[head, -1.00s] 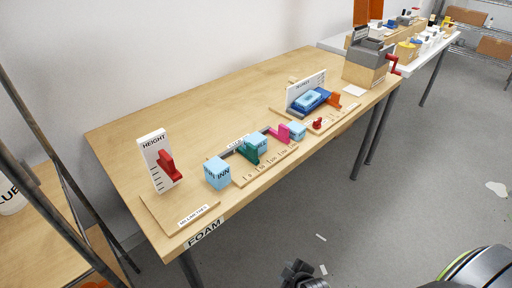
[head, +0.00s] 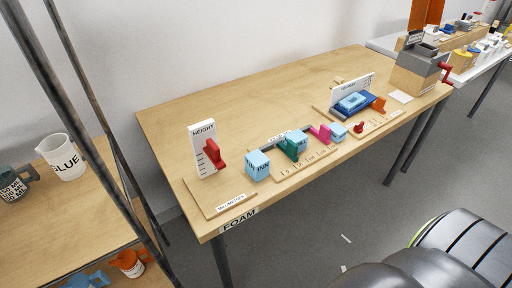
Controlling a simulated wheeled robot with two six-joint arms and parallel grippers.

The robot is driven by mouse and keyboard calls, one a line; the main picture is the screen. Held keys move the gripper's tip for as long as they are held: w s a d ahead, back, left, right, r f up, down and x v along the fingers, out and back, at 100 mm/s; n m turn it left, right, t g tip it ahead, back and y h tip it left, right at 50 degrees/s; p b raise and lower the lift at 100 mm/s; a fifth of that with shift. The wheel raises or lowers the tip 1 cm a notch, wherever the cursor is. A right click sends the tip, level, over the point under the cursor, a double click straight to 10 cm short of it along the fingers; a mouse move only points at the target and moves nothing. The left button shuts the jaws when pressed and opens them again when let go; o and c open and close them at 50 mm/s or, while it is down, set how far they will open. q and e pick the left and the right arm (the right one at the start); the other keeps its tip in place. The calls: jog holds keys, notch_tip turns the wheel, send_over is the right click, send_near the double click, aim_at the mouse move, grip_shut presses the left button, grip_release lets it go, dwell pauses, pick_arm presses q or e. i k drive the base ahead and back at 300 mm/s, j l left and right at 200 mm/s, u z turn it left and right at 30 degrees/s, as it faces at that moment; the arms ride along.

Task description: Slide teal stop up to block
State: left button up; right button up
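The teal stop (head: 291,147) stands on a low wooden board with a scale (head: 310,160) near the front of the wooden table. A light blue block (head: 301,138) sits just right of the teal stop; I cannot tell if they touch. A pink stop (head: 321,134) stands right of that block. Another light blue block (head: 338,132) sits at the board's right end. A lettered light blue block (head: 258,165) stands left of the teal stop. Neither of my grippers shows in the head view.
A height gauge with a red slider (head: 215,153) stands at the table's left end. A stand with blue pieces (head: 354,102) and a grey-topped box with a red crank (head: 420,68) are further right. A shelf with a glue jug (head: 62,157) is at left. The table's back is clear.

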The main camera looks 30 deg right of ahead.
aim_at(290, 149)
jog(key=l+u, duration=0.45)
jog(key=k+l+u, duration=0.1)
jog(key=l+u, duration=0.15)
jog(key=u, duration=0.2)
jog(key=k+l+u, duration=0.1)
jog(key=l+u, duration=0.2)
jog(key=u, duration=0.15)
jog(key=k+l+u, duration=0.2)
jog(key=u, duration=0.25)
